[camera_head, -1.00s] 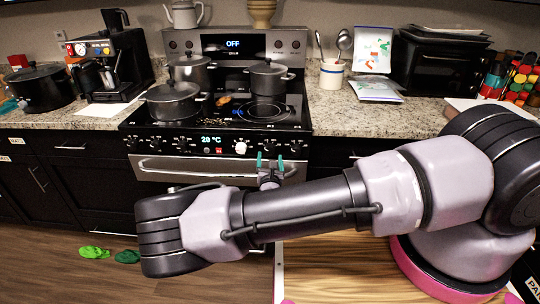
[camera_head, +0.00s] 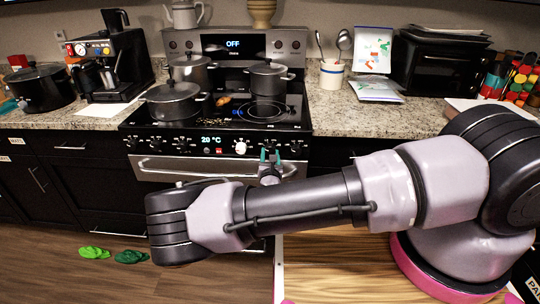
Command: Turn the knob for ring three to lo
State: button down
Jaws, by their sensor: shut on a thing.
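The black and steel stove (camera_head: 150,172) has a row of knobs on its front panel, around a small display reading 20 °C. My gripper (camera_head: 270,156) has teal fingertips and is at the right part of this panel. It is shut on a dark knob (camera_head: 270,146), second from the right, which is partly hidden between the fingertips. A white-faced knob (camera_head: 240,147) is just to its left, and another dark knob (camera_head: 296,146) is just to its right. Ring labels and knob marks are too small to read.
Pots stand on the cooktop, including a front left pot (camera_head: 172,100) and a back right pot (camera_head: 268,79). The front right ring (camera_head: 260,112) is bare. An oven handle (camera_head: 200,168) runs below the knobs. Green slippers (camera_head: 95,252) lie on the floor.

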jog(key=shift+m, duration=0.3)
jog(key=m, duration=0.4)
jog(key=shift+a+m, duration=0.1)
jog(key=shift+m, duration=0.2)
jog(key=shift+a+m+t, duration=0.1)
jog(key=shift+m+t, duration=0.2)
jog(key=shift+m, duration=1.5)
jog(key=shift+c, duration=1.6)
grip_release()
jog(key=s, duration=1.1)
jog(key=shift+f, duration=0.25)
jog(key=shift+w, duration=0.1)
